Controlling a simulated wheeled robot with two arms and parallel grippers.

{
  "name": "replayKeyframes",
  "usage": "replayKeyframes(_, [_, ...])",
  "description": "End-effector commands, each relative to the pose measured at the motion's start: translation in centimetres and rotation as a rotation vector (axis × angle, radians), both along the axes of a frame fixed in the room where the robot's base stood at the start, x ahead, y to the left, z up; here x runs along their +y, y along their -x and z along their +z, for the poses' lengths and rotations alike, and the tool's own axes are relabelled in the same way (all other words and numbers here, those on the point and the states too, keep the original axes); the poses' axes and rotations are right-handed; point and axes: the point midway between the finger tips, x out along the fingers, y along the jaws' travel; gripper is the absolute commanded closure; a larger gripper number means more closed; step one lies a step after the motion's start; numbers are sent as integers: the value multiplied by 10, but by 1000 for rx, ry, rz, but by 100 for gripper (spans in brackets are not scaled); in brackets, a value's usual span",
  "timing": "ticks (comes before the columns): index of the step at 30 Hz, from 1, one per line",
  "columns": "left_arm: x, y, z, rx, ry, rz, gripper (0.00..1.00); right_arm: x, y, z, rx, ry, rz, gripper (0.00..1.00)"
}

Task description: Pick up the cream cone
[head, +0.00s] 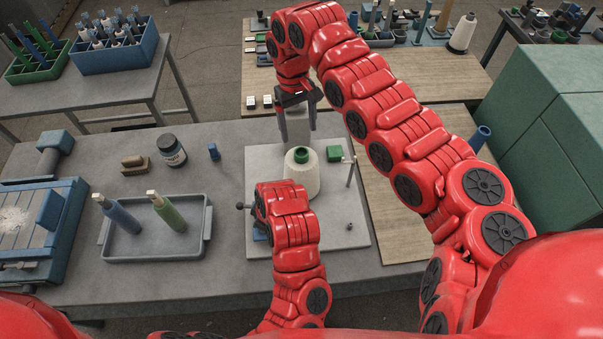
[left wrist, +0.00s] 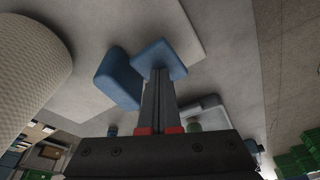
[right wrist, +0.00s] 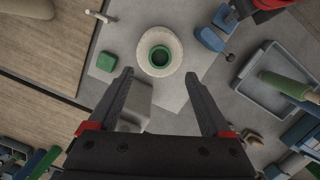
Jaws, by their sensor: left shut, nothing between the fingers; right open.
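The cream cone (head: 306,184) stands upright on a pale plate, with a green tube top (head: 301,155) at its upper end. In the right wrist view the cone (right wrist: 176,66) shows from above, just beyond the fingertips. My right gripper (head: 298,134) is open and empty, behind and above the cone; its two fingers (right wrist: 160,78) point towards it. My left gripper (left wrist: 160,72) is shut and empty, its tips close to a blue part (left wrist: 160,55); I cannot tell whether they touch. The cone's textured side (left wrist: 28,68) shows large at left there. My left arm hides its gripper in the head view.
A grey block (head: 300,124) stands behind the cone. The plate (head: 262,160) also bears a green box (head: 334,153) and a thin post (head: 351,170). A grey tray (head: 157,243) with two wound spindles lies left, near a dark jar (head: 172,151).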

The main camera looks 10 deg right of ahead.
Motion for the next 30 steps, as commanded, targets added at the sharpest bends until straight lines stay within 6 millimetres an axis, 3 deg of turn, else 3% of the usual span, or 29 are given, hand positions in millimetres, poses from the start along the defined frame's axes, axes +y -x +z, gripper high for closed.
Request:
replayKeyframes(11, [0, 0, 0, 1, 0, 0, 100, -1, 5, -29, 1, -2, 2, 17])
replayKeyframes(20, [0, 0, 0, 1, 0, 0, 100, -5, 11, -66, 3, 0, 2, 17])
replayKeyframes(28, [0, 0, 0, 1, 0, 0, 100, -4, 11, -70, -2, -1, 2, 17])
replayKeyframes(30, [0, 0, 0, 1, 0, 0, 100, -4, 11, -70, -2, -1, 2, 26])
